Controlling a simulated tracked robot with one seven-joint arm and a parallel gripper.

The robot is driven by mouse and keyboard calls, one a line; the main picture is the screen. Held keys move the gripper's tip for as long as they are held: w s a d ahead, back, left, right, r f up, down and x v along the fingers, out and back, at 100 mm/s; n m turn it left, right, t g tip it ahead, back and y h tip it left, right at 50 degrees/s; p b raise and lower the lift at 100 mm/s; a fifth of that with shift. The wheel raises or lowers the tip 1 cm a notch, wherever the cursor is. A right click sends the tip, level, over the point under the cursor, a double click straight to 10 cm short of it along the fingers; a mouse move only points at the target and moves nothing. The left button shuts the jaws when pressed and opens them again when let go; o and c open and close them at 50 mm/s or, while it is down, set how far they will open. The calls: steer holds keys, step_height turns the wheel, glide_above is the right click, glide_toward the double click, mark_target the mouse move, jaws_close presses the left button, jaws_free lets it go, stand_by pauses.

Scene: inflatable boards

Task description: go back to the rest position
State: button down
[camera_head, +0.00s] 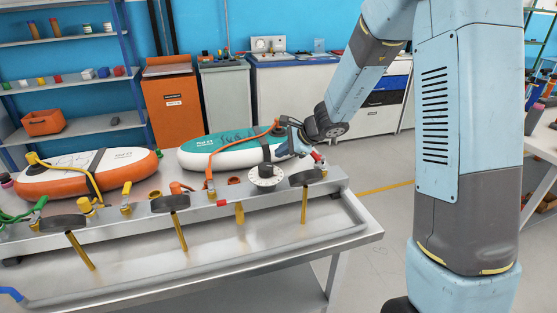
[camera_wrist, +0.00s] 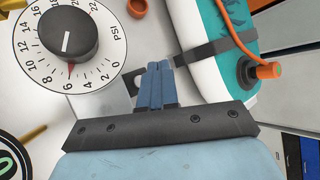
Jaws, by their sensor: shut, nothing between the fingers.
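My gripper (camera_wrist: 155,88) is shut and empty, with its two blue fingers together in the wrist view. In the head view my gripper (camera_head: 300,152) is above the right end of the metal bench, close to the teal and white board (camera_head: 232,148). A pressure dial (camera_head: 266,175) with a black knob is just below and left of it. The dial (camera_wrist: 68,40) fills the upper left of the wrist view, with a scale marked PSI. The exact gap between the fingertips and the bench or dial cannot be told.
The metal table (camera_head: 200,265) carries an orange and white board (camera_head: 85,172), hoses, brass levers and black round parts. An orange plug (camera_wrist: 268,71) with a hose sits on the near board. Shelves and cabinets stand behind. The floor right of the table is open.

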steer(key=s+d+r+n+h, duration=0.1)
steer(key=s+d+r+n, duration=0.25)
steer(key=s+r, duration=0.35)
steer(key=s+d+r+n, duration=0.3)
steer(key=s+r+n, duration=0.2)
steer(key=s+r, duration=0.3)
steer(key=s+d+r+n+h, duration=0.2)
steer(key=s+d+n+h, duration=0.1)
steer(key=s+d, duration=0.4)
steer(key=s+d+r+n+h, duration=0.3)
steer(key=s+d, duration=0.4)
steer(key=s, duration=0.4)
steer(key=shift+n+t+h, duration=0.4)
steer(key=shift+n, duration=0.05)
